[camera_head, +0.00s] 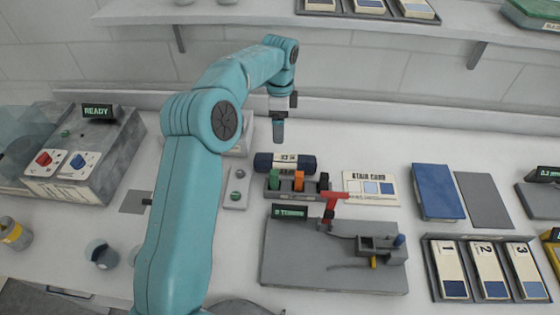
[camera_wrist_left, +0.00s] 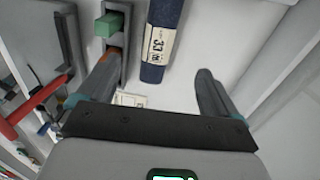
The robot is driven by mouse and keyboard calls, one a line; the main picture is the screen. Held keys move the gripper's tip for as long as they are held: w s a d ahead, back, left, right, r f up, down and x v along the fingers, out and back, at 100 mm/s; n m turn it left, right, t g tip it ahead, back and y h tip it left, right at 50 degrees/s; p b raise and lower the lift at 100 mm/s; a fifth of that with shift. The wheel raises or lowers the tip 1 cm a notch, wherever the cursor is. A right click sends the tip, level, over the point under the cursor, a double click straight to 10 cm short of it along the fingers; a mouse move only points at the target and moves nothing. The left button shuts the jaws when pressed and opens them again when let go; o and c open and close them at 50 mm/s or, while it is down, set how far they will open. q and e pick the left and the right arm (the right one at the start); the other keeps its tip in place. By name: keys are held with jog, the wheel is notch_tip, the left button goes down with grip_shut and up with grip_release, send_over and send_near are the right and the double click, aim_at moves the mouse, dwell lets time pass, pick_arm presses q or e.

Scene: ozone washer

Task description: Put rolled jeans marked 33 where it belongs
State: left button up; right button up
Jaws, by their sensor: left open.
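The rolled jeans (camera_head: 272,162) are a dark blue roll with a pale label band, lying at the back of the bench behind a small rack. In the left wrist view the roll (camera_wrist_left: 165,14) shows its label, reading 33, ahead of the fingers. My left gripper (camera_head: 279,132) points down above and behind the roll in the head view. In the left wrist view its jaws (camera_wrist_left: 157,68) are open and empty, with the roll's near end between and beyond the fingertips. My right gripper is not in view.
A grey rack (camera_head: 285,193) with green, orange and black pieces stands in front of the roll. A grey fixture (camera_head: 290,270) with a red-handled tool lies nearer. A stain card (camera_head: 372,203), blue pad (camera_head: 437,190) and numbered card tray (camera_head: 434,292) lie right. A control box (camera_head: 112,165) stands left.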

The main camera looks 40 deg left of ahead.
aim_at(286, 158)
pick_arm(q)
jog(key=f, duration=0.3)
jog(key=d+f, duration=0.1)
jog(key=f, duration=0.6)
jog(key=shift+d, duration=0.15)
jog(key=shift+s+d+f, duration=0.1)
jog(key=shift+d+f, duration=0.2)
jog(key=f, duration=0.3)
jog(key=f+b, duration=0.1)
jog(key=f, duration=0.1)
jog(key=shift+w+a, duration=0.15)
jog(key=shift+w, duration=0.2)
jog(key=shift+f, duration=0.1)
jog(key=shift+d, duration=0.2)
